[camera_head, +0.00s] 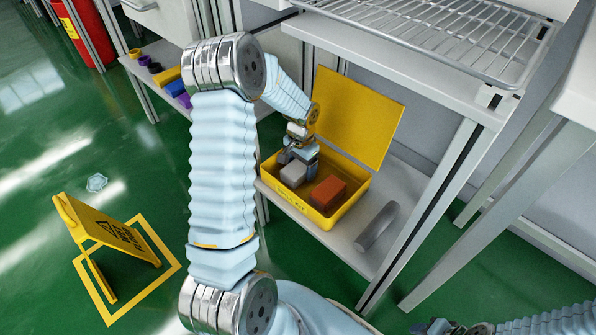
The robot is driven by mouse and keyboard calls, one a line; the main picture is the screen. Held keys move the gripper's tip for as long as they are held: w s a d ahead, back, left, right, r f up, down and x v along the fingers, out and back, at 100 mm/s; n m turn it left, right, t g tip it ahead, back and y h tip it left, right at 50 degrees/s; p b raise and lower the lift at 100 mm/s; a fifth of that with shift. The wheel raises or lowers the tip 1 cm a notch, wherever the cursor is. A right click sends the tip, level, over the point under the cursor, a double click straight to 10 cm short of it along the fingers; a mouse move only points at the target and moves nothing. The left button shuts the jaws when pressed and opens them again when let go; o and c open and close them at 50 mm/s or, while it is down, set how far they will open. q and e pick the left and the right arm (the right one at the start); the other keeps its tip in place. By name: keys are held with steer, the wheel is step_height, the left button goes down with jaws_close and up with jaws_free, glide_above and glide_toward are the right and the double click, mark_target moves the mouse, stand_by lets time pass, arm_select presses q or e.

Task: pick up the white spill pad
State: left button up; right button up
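The white spill pad (293,174), a small pale grey-white block, lies in the left part of an open yellow spill kit box (328,223). My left gripper (298,159) reaches down into the box from above, its fingers at the far side of the pad. The fingers look spread, but I cannot tell whether they touch the pad. A reddish-brown block (327,192) lies to the right of the pad in the same box. My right gripper (455,327) shows only partly at the bottom edge, and its fingers are not clear.
The box stands on a low shelf (404,179) under a wire rack (440,35), its yellow lid (358,115) raised behind. A grey roll (376,226) lies right of the box. A yellow floor sign (107,232) and a clear puddle (97,183) are on the green floor at left.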

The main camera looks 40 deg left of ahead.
mark_target(301, 164)
arm_select(q)
steer(key=c, duration=0.6)
step_height(301, 164, up, 10)
steer(key=shift+r+p, duration=0.1)
steer(key=shift+p, duration=0.7)
